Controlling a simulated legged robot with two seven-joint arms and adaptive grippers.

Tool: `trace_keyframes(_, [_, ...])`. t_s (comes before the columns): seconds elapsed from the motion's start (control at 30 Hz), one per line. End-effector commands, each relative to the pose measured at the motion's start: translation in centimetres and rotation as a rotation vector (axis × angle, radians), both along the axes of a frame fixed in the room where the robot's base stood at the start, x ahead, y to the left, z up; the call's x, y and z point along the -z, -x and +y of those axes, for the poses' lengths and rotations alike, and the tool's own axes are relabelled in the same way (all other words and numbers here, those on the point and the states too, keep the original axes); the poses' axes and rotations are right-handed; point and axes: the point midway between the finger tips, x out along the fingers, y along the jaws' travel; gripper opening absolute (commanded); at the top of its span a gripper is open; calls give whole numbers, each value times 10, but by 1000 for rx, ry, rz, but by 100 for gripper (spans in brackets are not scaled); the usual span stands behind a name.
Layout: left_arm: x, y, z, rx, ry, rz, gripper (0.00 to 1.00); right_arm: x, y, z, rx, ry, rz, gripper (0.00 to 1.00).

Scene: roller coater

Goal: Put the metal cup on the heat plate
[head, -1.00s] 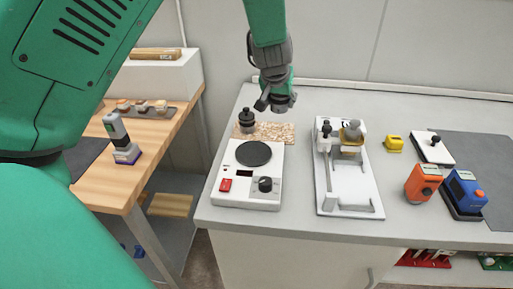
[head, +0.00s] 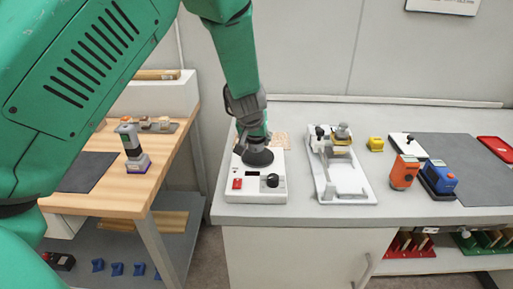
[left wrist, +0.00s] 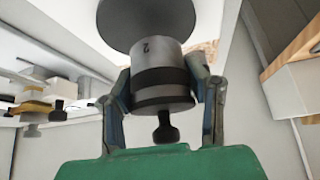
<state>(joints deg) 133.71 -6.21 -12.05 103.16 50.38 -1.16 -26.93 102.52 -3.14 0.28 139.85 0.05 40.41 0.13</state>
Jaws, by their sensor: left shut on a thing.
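The metal cup (left wrist: 158,78) is a silver cylinder with a dark band, a "2" on its side and a black knob, seen in the left wrist view. My left gripper (left wrist: 160,85) is shut on it, one finger on each side. In the head view my left gripper (head: 254,138) is low over the heat plate's dark round disc (head: 258,157), and the cup is mostly hidden. The disc also shows in the left wrist view (left wrist: 145,14), close to the cup; I cannot tell whether they touch. My right gripper is not in view.
The heat plate's white base has a red switch (head: 237,184) and a black dial (head: 272,181). A speckled mat (head: 281,140) lies behind it, partly hidden. A white stand (head: 345,184) is close on the right. Orange (head: 404,172) and blue (head: 439,178) devices stand farther right.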

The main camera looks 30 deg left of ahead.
Motion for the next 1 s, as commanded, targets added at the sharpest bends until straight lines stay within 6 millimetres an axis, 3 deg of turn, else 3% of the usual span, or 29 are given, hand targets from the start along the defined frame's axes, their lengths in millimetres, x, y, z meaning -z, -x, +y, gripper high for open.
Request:
trace_keyframes(0.13, [23, -1, -2, 0, 1, 2, 6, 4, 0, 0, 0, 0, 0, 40])
trace_keyframes(0.2, [24, -1, -3, 1, -3, 1, 1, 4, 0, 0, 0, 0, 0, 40])
trace_keyframes(0.53, [28, -1, -1, 1, -2, 1, 0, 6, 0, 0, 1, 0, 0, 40])
trace_keyframes(0.57, [28, 0, -1, 1, -1, 2, 49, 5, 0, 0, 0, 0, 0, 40])
trace_keyframes(0.6, [28, 0, -1, 1, -1, 2, 63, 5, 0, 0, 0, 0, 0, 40])
trace_keyframes(1.0, [21, -1, -1, 2, -1, 0, 63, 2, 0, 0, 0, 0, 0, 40])
